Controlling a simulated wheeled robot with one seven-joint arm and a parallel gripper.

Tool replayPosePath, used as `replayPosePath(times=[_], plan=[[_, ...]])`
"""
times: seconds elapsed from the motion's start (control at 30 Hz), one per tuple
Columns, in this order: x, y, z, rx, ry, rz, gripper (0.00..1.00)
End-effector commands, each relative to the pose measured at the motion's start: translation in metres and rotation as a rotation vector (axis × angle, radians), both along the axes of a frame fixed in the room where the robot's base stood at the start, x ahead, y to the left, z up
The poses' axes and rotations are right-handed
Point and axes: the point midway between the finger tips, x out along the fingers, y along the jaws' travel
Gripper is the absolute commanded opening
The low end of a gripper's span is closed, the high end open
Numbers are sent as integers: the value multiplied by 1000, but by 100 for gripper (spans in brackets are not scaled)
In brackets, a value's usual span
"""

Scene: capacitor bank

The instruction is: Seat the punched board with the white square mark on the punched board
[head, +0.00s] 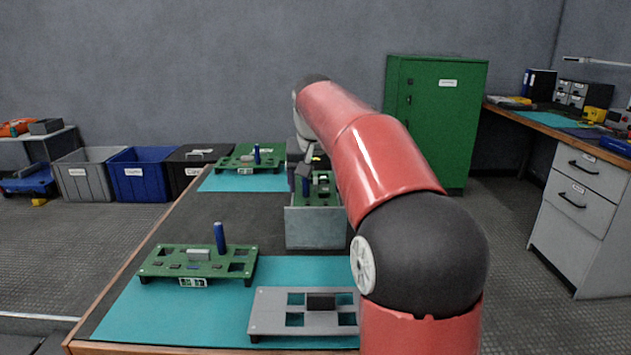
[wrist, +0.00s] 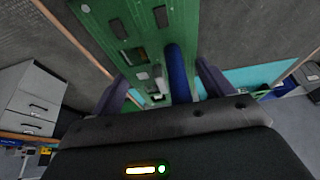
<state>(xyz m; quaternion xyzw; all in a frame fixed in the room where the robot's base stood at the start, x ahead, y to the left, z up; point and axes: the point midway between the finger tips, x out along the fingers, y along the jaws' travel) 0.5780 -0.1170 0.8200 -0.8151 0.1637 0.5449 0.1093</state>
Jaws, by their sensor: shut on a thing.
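My gripper (head: 304,168) is shut on the blue post of a green punched board (head: 323,190). In the wrist view the post (wrist: 178,72) stands between my fingers (wrist: 162,74), with the green board (wrist: 110,25) behind it. The held board is at the top of a grey metal box; I cannot tell whether it touches it. A grey punched board (head: 275,299) with square holes and a dark block lies on the front mat. Another green punched board (head: 160,262) with a blue post stands left of it. A white square mark cannot be told with certainty on any board.
The grey box (head: 314,230) stands mid-table. A third green board (head: 236,161) sits on the back teal mat (head: 215,184). The front teal mat (head: 135,315) has bare room at front left. Bins (head: 140,177) and a green cabinet (head: 450,130) stand beyond the table.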

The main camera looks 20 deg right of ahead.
Motion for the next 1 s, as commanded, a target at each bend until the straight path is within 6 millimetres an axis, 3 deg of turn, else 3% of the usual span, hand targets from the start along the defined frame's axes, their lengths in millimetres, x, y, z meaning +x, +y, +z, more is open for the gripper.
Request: replayPosePath(times=[1.0], plan=[[0, 0, -12, 0, -1, 0, 53]])
